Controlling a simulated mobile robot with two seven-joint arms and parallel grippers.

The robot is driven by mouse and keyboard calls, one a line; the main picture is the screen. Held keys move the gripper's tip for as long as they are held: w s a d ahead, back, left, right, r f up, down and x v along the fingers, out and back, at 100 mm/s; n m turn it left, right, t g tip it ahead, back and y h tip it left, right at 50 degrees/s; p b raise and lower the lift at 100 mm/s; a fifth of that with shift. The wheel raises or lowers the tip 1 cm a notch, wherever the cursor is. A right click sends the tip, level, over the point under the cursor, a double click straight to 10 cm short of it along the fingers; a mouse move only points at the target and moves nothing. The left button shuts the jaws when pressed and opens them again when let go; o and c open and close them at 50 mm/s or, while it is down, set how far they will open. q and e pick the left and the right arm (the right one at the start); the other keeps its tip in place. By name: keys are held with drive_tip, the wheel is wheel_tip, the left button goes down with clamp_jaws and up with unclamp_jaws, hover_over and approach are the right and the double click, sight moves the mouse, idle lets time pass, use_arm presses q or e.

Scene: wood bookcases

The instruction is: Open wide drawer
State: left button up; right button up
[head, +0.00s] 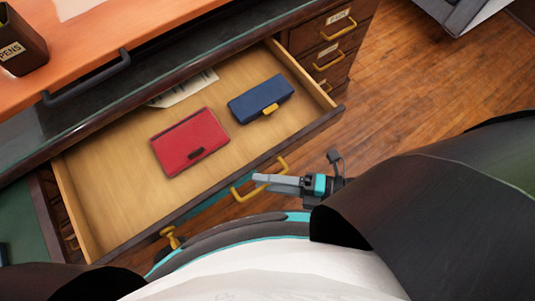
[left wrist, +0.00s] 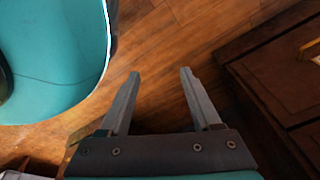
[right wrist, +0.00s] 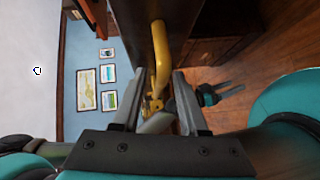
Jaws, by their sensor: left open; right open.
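The wide drawer (head: 115,205) is pulled well out of the desk, with its pale wooden inside showing in the head view. Its front carries a yellow handle (head: 282,163) toward the right and another yellow handle (head: 170,236) toward the left. My right gripper (head: 256,180) is at the right handle, overlapping part of it. In the right wrist view a yellow handle (right wrist: 160,60) runs between the open fingers of this gripper (right wrist: 158,80); contact cannot be told. My left gripper (left wrist: 160,76) is open and empty above the floor; the head view does not show it.
A red folder (head: 190,140), a blue case (head: 260,98) and papers (head: 185,90) lie in the drawer. Smaller drawers (head: 330,55) stand at the right. A pen cup (head: 20,45) is on the orange desktop (head: 150,30).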

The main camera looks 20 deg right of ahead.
drive_tip(key=shift+s+d, duration=0.2)
drive_tip(key=shift+d, duration=0.1)
use_arm(q)
drive_tip(key=s, duration=0.1)
drive_tip(key=s+a+p, duration=0.1)
drive_tip(key=s+a, duration=0.1)
drive_tip(key=shift+a+f+p, duration=0.15)
drive_tip(key=shift+f+p, duration=0.1)
drive_tip(key=shift+p, duration=0.1)
use_arm(e)
drive_tip(key=v, duration=1.4)
drive_tip(key=shift+d, duration=0.25)
drive_tip(key=shift+s, duration=0.1)
